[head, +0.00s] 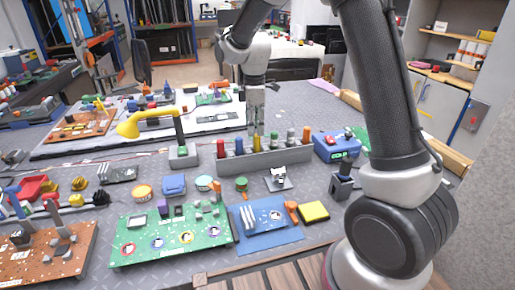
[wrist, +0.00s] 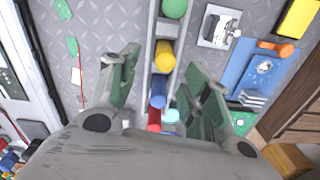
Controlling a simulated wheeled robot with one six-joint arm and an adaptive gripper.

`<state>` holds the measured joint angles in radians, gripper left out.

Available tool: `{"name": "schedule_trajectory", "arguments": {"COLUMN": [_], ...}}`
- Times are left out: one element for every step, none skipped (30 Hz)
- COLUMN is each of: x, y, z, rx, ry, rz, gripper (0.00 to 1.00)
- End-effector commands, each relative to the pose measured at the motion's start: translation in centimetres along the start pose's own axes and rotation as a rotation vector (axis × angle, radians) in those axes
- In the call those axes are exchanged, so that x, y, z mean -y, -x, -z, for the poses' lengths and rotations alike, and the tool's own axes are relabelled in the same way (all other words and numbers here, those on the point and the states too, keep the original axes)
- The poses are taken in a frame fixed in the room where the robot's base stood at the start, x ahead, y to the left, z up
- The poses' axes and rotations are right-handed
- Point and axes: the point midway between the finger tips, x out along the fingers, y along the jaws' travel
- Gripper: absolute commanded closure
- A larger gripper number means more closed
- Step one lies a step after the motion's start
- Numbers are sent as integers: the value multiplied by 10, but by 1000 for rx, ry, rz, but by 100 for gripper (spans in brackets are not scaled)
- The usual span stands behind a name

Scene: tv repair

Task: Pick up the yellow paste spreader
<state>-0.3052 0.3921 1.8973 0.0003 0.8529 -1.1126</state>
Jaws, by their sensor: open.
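The yellow paste spreader (wrist: 165,55) stands in a grey rack (head: 262,161), with only its rounded yellow top showing clearly in the wrist view. My gripper (wrist: 162,62) is open, with one finger on each side of the yellow top and visible space between; I cannot tell whether the fingertips reach down beside it.
In the same row stand a blue tool (wrist: 158,92), a red one (head: 220,148) and a green one (wrist: 174,8). A yellow lamp (head: 150,124) stands to the left. A green circuit board (head: 170,235) and a blue board (head: 265,222) lie in front.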

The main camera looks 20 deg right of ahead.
Motion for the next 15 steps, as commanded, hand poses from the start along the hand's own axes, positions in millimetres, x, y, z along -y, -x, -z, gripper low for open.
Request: {"name": "schedule_trajectory", "arguments": {"x": [1,2,2,3,4,5,5,5,5,5,5,4,4,4,4], "y": [-7,-11,-16,-21,-26,-32,-37,-42,-47,-50,-52,-55,-56,-57,-57], "z": [-1,-2,-3,-4,-6,-7,-8,-8,-8,-8,-8,-8,-8,-8,-8], "rx": [1,1,1,1,2,1,2,1,1,1,1,0,0,0,0], "ry": [-1,-1,-1,-2,-2,-2,-2,-2,-2,-2,-2,-2,-2,-2,-2], "rz": [2,3,3,2,4,3,3,3,2,2,1,1,0,0,0], "gripper": [52,52,52,52,52,52,52,52,52,52,52,52,52,52,52]}}
